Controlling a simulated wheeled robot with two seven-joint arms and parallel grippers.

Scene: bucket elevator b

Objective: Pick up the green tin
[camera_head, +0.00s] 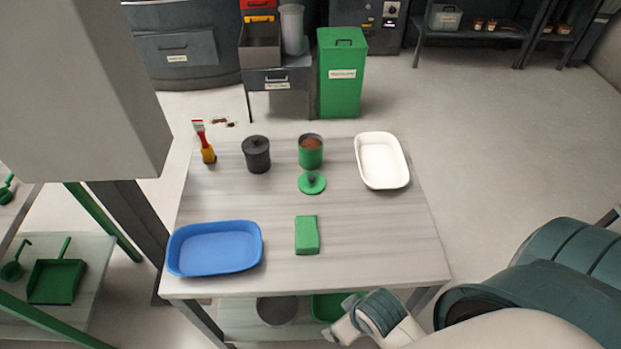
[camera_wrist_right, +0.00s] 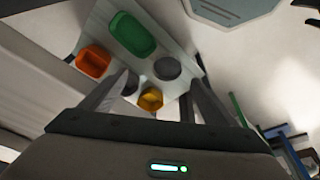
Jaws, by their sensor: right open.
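The green tin (camera_head: 311,157) stands upright and uncovered near the back middle of the table in the head view, with brown contents at its top. A green lid with a dark knob (camera_head: 312,183) lies just in front of it. My right arm enters the head view at the lower right, below the table's front edge, and its fingers do not show there. In the right wrist view my right gripper (camera_wrist_right: 160,82) is open, its two fingers spread, with nothing seen held between them. The tin is not seen in the wrist view. My left gripper is not in view.
The wrist view shows a green tray (camera_wrist_right: 132,35) and an orange container (camera_wrist_right: 93,62).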

